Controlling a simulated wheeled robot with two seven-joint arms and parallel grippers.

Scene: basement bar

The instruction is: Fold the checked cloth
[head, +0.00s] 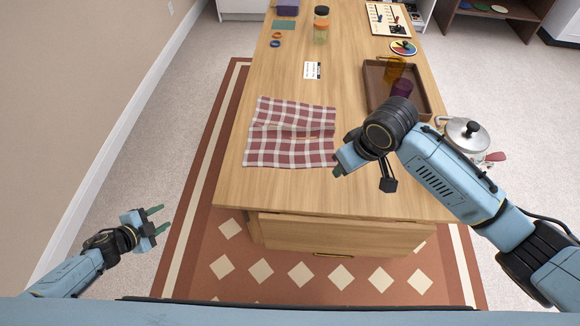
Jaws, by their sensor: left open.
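The red and white checked cloth (275,130) lies spread on the left front part of the wooden table, with a raised wrinkle or fold line across its right middle. My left gripper (156,220) is open and empty, left of the table over the floor and apart from the cloth. My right gripper (340,169) is just right of the cloth's front right corner.
A small white card (312,70) lies behind the cloth. The table's front left is clear.

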